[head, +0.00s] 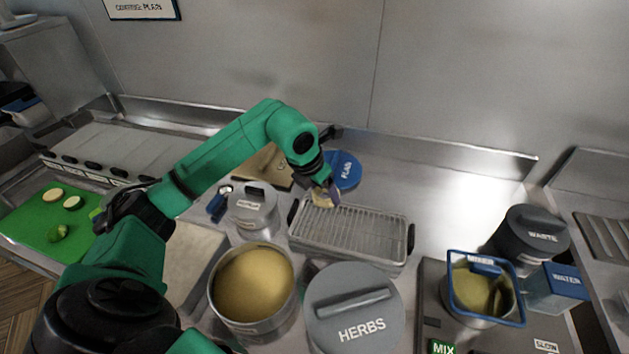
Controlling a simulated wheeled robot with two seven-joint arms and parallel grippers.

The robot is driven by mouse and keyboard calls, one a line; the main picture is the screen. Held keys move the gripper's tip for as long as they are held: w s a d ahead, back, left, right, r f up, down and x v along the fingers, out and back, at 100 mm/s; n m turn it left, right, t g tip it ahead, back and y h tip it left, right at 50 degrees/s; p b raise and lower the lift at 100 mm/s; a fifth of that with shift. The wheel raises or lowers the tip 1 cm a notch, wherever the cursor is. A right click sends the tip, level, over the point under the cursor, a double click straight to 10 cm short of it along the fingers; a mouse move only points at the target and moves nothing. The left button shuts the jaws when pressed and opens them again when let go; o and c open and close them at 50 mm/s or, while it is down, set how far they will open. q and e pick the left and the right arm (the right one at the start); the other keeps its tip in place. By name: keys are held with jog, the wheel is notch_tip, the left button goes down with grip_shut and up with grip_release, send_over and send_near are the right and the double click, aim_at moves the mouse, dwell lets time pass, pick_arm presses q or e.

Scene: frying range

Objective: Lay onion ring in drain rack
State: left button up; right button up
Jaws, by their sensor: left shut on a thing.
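The drain rack (352,231) is a rectangular wire rack in a metal tray with dark handles at both ends, in the middle of the counter. My left gripper (326,200) is over the rack's back left corner. It is shut on a small pale-yellow piece, the onion ring (321,201), partly hidden by the fingers. I cannot tell whether the ring touches the wires. My right gripper is not in view.
A pot of yellowish contents (252,285) and a grey-lidded HERBS container (353,309) stand in front of the rack. The mixer pot (478,290) is at right.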

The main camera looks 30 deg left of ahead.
aim_at(323, 219)
pick_arm(q)
jog(key=f+b, duration=0.1)
jog(key=s+f+b, duration=0.2)
jog(key=shift+s+a+f, duration=0.2)
jog(key=shift+a+f, duration=0.1)
jog(key=shift+f, duration=0.1)
jog(key=b+x, duration=0.3)
jog(key=x, duration=0.1)
jog(key=shift+f, duration=0.1)
jog(key=shift+s+r, duration=0.2)
jog(key=shift+s, duration=0.1)
jog(key=o, duration=0.9)
jog(key=shift+w, duration=0.1)
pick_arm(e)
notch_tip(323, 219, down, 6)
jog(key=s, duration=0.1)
